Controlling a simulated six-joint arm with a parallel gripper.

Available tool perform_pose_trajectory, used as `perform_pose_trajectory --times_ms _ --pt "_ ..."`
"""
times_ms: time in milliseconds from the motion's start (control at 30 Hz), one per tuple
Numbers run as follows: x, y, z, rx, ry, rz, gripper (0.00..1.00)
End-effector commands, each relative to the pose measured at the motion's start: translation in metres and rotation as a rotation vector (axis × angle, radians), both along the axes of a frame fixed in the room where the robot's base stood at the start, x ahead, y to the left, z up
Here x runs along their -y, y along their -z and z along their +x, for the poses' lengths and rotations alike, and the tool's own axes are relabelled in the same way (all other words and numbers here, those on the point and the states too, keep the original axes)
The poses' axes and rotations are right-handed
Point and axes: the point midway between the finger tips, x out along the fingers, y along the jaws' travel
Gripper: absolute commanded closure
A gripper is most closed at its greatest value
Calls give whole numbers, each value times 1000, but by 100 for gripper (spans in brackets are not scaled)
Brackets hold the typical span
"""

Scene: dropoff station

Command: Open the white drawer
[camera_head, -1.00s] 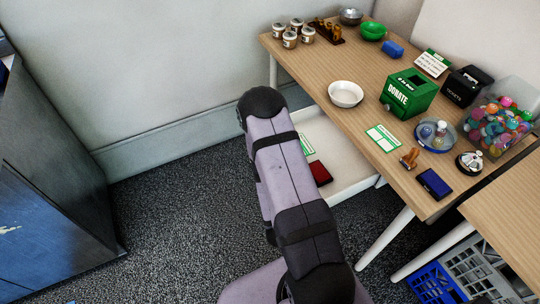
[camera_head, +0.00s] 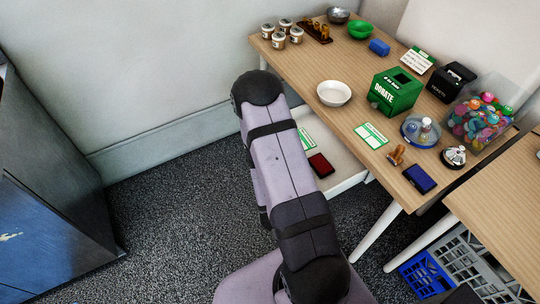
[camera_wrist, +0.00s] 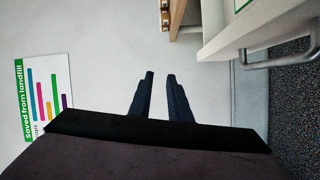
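The white drawer (camera_head: 345,171) shows under the wooden table in the head view and is pulled out at least partly, its inside visible. A dark red pad (camera_head: 320,163) and a green-and-white card (camera_head: 306,140) lie in it. My arm covers its left part. In the wrist view, a white front (camera_wrist: 264,27) with a grey bar handle (camera_wrist: 285,57) is at the upper right. My gripper (camera_wrist: 160,76) has its two dark fingers apart with a gap and nothing between them. The handle is to the right of the fingers, not touching them. My gripper is hidden in the head view.
The table (camera_head: 345,60) carries a white bowl (camera_head: 334,93), a green donation box (camera_head: 396,91), jars and stamps. A second table (camera_head: 500,195) is at the right. A poster (camera_wrist: 45,90) hangs on the wall. Carpet left of the arm is clear.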

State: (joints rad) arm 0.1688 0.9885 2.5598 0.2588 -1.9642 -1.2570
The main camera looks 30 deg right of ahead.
Motion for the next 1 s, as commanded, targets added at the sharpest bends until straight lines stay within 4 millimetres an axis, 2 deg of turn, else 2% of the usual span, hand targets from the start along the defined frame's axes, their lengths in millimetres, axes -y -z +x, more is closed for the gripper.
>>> perform_pose_trajectory --times_ms 33,167,200,300,400,533,667,833,1000 --pt "4 -22 6 44 6 -7 83" --pt "14 -85 31 203 17 -35 83" --pt "16 -108 40 262 11 -43 83" --pt "17 -159 68 369 -22 -44 83" --pt "17 -175 97 356 -64 0 83" --pt "13 -181 130 298 -121 88 83" --pt "6 -173 160 195 -172 205 83" --pt "-4 -145 184 6 -202 369 83" --pt "-11 -100 186 -219 -166 531 83"
